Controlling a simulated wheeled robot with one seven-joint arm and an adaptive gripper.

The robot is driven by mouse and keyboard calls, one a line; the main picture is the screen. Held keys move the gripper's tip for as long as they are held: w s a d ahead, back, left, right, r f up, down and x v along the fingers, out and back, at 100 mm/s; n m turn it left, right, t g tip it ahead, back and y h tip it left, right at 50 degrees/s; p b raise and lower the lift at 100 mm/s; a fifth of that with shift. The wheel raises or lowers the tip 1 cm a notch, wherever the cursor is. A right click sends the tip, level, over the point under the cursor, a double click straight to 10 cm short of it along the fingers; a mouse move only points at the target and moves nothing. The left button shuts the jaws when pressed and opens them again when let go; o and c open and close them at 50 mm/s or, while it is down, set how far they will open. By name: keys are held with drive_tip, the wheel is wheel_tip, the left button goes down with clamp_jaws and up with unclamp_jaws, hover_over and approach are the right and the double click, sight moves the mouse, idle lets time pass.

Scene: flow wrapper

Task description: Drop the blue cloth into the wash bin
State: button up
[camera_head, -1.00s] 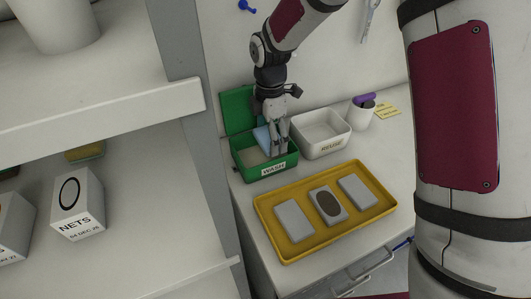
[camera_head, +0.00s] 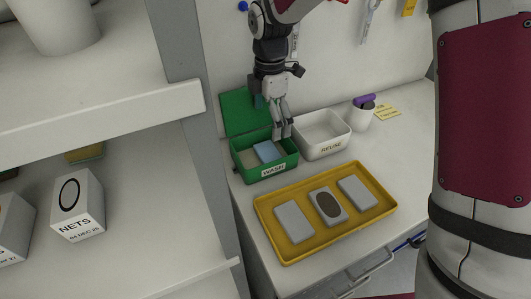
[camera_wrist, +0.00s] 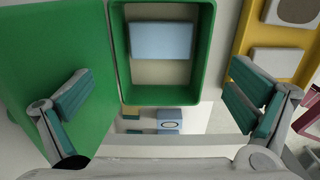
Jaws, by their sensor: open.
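The blue cloth (camera_head: 267,151) lies flat inside the green wash bin (camera_head: 252,174), which has a "WASH" label on its front and its lid open at the back. In the wrist view the blue cloth (camera_wrist: 160,41) rests on the bin's floor at one end, inside the green walls (camera_wrist: 205,60). My gripper (camera_head: 282,133) is above the bin's right side, pointing down and empty. In the wrist view its fingers (camera_wrist: 163,102) are spread wide apart, with nothing between them touching the cloth.
A white "REUSE" bin (camera_head: 320,143) stands right of the wash bin. A yellow tray (camera_head: 283,247) with three grey pads, one carrying a dark oval, lies in front. A white cup (camera_head: 359,117) stands at the back right. A shelf and post (camera_head: 190,100) stand left.

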wheel_tip(320, 180, up, 6)
drive_tip(key=shift+s+d, duration=0.15)
idle(0.5)
drive_tip(key=s+d+r+m+t+p, duration=0.2)
drive_tip(key=s+d+r+m, duration=0.8)
drive_tip(key=s+r, duration=0.3)
drive_tip(key=s+d+m+t, duration=0.1)
drive_tip(key=s+d+m, duration=0.2)
drive_tip(key=s+m, duration=0.3)
drive_tip(key=s+d+m+t+p, duration=0.1)
drive_tip(key=s+d+m, duration=0.2)
drive_tip(key=s, duration=0.9)
drive_tip(key=f+m, duration=0.1)
drive_tip(key=m, duration=0.2)
drive_tip(key=shift+m+p, duration=0.3)
